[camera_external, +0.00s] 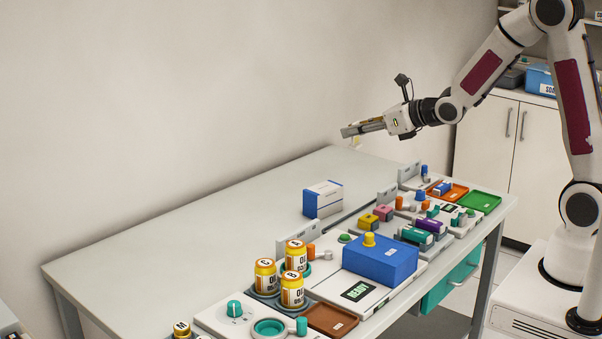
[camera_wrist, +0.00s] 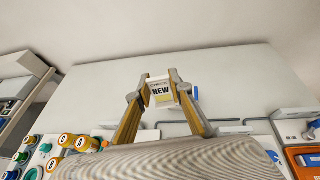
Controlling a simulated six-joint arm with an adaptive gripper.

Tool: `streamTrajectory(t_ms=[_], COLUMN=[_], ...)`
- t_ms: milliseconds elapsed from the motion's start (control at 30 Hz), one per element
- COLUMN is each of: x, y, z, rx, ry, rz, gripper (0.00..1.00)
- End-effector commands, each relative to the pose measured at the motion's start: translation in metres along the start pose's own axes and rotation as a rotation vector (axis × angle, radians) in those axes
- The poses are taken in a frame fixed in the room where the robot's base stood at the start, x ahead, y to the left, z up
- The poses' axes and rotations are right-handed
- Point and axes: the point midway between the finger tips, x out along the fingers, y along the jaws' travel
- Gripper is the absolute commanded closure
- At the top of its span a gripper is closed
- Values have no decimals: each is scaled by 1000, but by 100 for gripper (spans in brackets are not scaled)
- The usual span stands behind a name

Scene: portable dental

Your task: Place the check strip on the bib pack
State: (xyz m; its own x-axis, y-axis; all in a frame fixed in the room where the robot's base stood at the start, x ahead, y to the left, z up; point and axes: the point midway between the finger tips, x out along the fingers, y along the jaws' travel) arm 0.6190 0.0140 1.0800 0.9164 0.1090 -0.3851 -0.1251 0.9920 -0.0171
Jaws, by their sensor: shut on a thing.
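My gripper (camera_external: 347,132) is raised high above the table's far side. In the wrist view its two fingers (camera_wrist: 161,88) are shut on a small white and yellow piece marked NEW (camera_wrist: 161,93), which I take as the check strip. Only a pale bit of the strip (camera_external: 356,142) shows below the fingers in the external view. A white box with blue sides (camera_external: 322,199), likely the bib pack, stands on the table below my gripper. In the wrist view the box (camera_wrist: 196,94) is mostly hidden behind the strip and the right finger.
The table (camera_external: 150,235) is bare at the left and back. Along its front stand several yellow-orange jars (camera_external: 293,291), a blue block with a yellow knob (camera_external: 380,262), a brown tray (camera_external: 331,318), a green tray (camera_external: 480,201) and small coloured boxes. A wall rises behind.

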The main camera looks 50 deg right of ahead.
Motion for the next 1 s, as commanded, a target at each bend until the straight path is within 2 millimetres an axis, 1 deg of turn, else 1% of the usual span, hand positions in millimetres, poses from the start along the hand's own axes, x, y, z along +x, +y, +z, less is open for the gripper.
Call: streamTrajectory(t_ms=[33, 100, 200, 300, 400, 700, 1000], x=[4, 10, 19, 30, 45, 84, 115], y=[-15, -31, -49, -61, -67, -64, -54], z=[-9, -18, -27, -32, -32, -22, -9], rx=[10, 19, 27, 29, 26, -8, -55], ry=[4, 2, -2, -9, -16, -27, -17], rz=[-17, -31, -39, -30, -4, 104, 202], gripper=[88, 88, 88, 88, 88, 88, 88])
